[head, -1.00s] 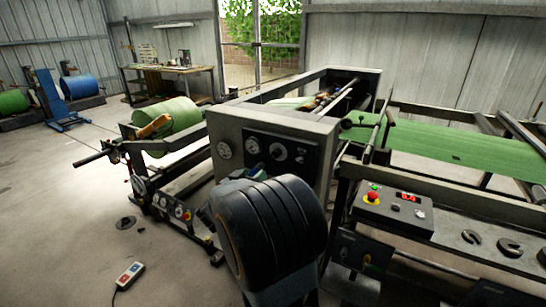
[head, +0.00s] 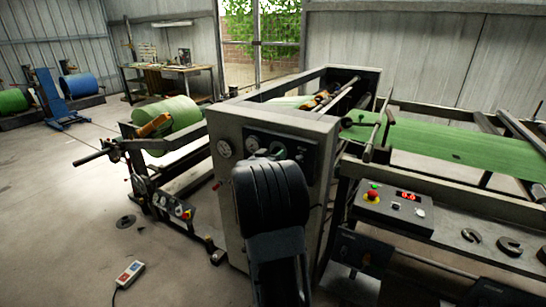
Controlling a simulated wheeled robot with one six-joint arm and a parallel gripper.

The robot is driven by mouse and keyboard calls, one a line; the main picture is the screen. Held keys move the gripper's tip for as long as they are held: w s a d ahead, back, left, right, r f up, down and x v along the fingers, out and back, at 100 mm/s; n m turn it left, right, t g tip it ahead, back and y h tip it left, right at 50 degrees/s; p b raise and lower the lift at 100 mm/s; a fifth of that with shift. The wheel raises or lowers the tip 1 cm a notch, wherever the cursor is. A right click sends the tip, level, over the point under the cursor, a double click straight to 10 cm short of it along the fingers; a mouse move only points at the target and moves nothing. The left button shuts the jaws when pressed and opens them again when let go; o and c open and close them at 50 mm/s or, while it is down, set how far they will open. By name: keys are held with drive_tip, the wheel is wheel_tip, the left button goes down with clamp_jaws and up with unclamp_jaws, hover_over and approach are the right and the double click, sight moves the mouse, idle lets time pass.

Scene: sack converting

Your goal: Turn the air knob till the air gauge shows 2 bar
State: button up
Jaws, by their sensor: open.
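The dark control panel (head: 312,150) is on the front of the grey machine cabinet. A small round pale gauge (head: 253,143) shows at its upper left. A larger round dial (head: 224,148) sits on the cabinet face left of the panel. I cannot read either, nor tell which is the air gauge. My gripper (head: 270,153) is in front of the panel, just right of the small gauge. Only a little of it shows above my black wrist; its jaws are open. The wrist hides the panel's lower left, and I cannot make out the air knob or any contact.
Right of the cabinet is a control box (head: 395,207) with a red stop button and red digits. A green roll (head: 166,122) hangs in the frame at left. A pendant (head: 130,273) lies on the floor. The floor at left is mostly clear.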

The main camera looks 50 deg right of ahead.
drive_tip(key=shift+c, duration=0.5)
drive_tip(key=c, duration=0.8)
drive_tip(key=shift+c, duration=0.2)
drive_tip(key=shift+f+b, duration=0.1)
drive_tip(key=shift+b, duration=0.2)
drive_tip(key=shift+w+m+g+h+b, duration=0.15)
drive_tip(key=shift+m+g+b, duration=0.15)
drive_tip(key=shift+m+b, duration=5.45)
drive_tip(key=shift+m+g+h+b, duration=0.25)
drive_tip(key=shift+m+b, duration=3.25)
drive_tip(key=shift+m, duration=4.45)
